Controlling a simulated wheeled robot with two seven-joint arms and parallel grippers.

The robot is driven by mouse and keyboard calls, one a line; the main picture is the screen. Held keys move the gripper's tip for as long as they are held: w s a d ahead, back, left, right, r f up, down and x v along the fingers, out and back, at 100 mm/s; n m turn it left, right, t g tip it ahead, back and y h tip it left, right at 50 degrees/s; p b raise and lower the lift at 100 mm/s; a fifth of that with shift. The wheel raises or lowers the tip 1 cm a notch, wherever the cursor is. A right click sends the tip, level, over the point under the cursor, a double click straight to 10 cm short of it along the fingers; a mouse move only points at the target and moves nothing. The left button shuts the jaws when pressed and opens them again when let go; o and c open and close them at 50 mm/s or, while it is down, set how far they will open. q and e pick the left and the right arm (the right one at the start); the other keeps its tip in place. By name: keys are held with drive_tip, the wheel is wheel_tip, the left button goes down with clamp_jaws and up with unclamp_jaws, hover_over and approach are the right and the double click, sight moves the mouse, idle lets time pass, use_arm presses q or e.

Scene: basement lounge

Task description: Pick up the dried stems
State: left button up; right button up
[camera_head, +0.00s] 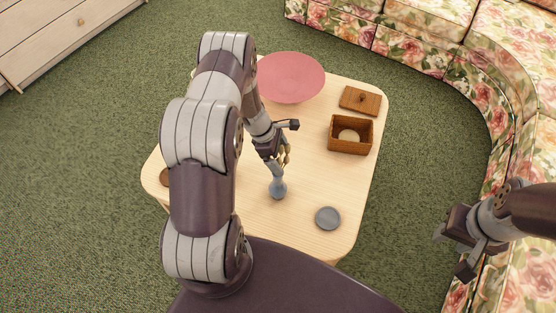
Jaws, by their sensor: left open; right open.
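A small blue-grey vase (278,189) with a slim neck stands upright on the table. Thin tan dried stems (287,154) seem to show just above its neck, partly hidden by my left gripper. My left gripper (279,152) reaches down over the table from the left. Its jaws are open, right at the stems and above the vase. I cannot tell whether a finger touches the stems. My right gripper (453,254) is open and empty at the right, off the table and in front of the floral sofa.
The pale wooden table (240,213) also holds a pink bowl (291,78), an open wooden box (351,148), its lid (360,100) and a small grey dish (328,217). A floral sofa (408,48) curves around the right. A pale drawer unit (60,36) stands upper left.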

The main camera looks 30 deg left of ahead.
use_arm(q)
drive_tip(key=shift+d+f, duration=0.1)
drive_tip(key=shift+f, duration=0.15)
drive_tip(key=c, duration=1)
drive_tip(key=shift+r, duration=0.1)
